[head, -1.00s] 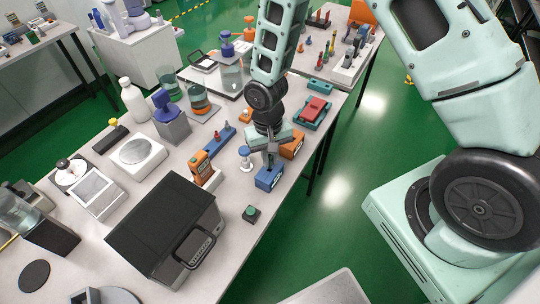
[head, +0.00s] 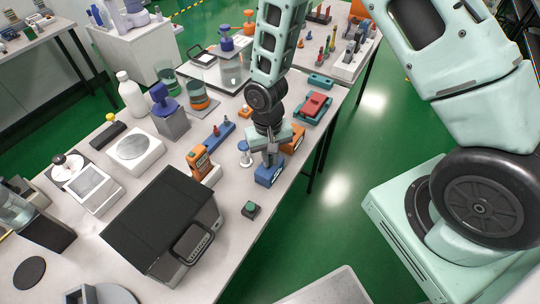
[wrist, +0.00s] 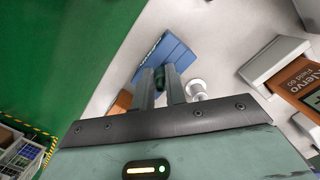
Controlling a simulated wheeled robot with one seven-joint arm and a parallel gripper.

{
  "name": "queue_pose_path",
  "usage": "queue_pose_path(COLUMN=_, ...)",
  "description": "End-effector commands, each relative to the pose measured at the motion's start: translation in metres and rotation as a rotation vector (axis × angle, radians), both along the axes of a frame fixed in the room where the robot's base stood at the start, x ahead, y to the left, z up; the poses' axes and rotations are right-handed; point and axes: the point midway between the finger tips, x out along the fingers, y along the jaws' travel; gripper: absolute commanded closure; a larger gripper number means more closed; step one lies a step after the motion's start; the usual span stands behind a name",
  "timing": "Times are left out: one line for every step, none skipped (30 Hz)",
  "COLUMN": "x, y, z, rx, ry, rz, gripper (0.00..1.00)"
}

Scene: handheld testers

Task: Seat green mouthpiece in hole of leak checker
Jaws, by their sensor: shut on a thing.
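My gripper (wrist: 160,74) is shut on the dark green mouthpiece (wrist: 159,80), which shows as a small piece between the two fingertips in the wrist view. In the head view my gripper (head: 270,163) points down over a blue box (head: 268,176), apparently the leak checker, near the table's right edge. The blue box (wrist: 174,52) lies directly beyond the fingertips in the wrist view. Its hole is hidden, and I cannot tell whether the mouthpiece touches the box.
A white-and-blue stand (head: 245,152) is close left of my gripper. An orange box (head: 293,139) is close behind it. The table's right edge is close.

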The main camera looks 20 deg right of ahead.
Motion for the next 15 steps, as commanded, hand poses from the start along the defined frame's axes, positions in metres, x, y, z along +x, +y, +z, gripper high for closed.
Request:
queue_pose_path(x=0.0001, y=0.0000, z=-0.0022, rx=0.000, ry=0.000, rz=0.000, gripper=1.00)
queue_pose_path(x=0.0001, y=0.0000, z=-0.0029, rx=0.000, ry=0.000, rz=0.000, gripper=1.00)
queue_pose_path(x=0.0001, y=0.0000, z=-0.0039, rx=0.000, ry=0.000, rz=0.000, gripper=1.00)
queue_pose_path(x=0.0000, y=0.0000, z=-0.0046, rx=0.000, ry=0.000, rz=0.000, gripper=1.00)
queue_pose_path(x=0.0000, y=0.0000, z=-0.0052, rx=0.000, ry=0.000, rz=0.000, gripper=1.00)
queue_pose_path(x=0.0001, y=0.0001, z=-0.0042, rx=0.000, ry=0.000, rz=0.000, gripper=0.79)
queue_pose_path(x=0.0002, y=0.0001, z=-0.0040, rx=0.000, ry=0.000, rz=0.000, gripper=0.70)
queue_pose_path(x=0.0001, y=0.0001, z=-0.0039, rx=0.000, ry=0.000, rz=0.000, gripper=0.62)
queue_pose_path(x=0.0001, y=0.0001, z=-0.0039, rx=0.000, ry=0.000, rz=0.000, gripper=0.61)
queue_pose_path(x=0.0001, y=0.0001, z=-0.0039, rx=0.000, ry=0.000, rz=0.000, gripper=0.61)
queue_pose_path(x=0.0001, y=0.0001, z=-0.0039, rx=0.000, ry=0.000, rz=0.000, gripper=0.61)
queue_pose_path(x=0.0001, y=0.0001, z=-0.0039, rx=0.000, ry=0.000, rz=0.000, gripper=0.61)
queue_pose_path(x=0.0001, y=0.0001, z=-0.0039, rx=0.000, ry=0.000, rz=0.000, gripper=0.61)
queue_pose_path(x=0.0001, y=0.0001, z=-0.0039, rx=0.000, ry=0.000, rz=0.000, gripper=0.61)
queue_pose_path(x=0.0001, y=0.0001, z=-0.0038, rx=0.000, ry=0.000, rz=0.000, gripper=0.61)
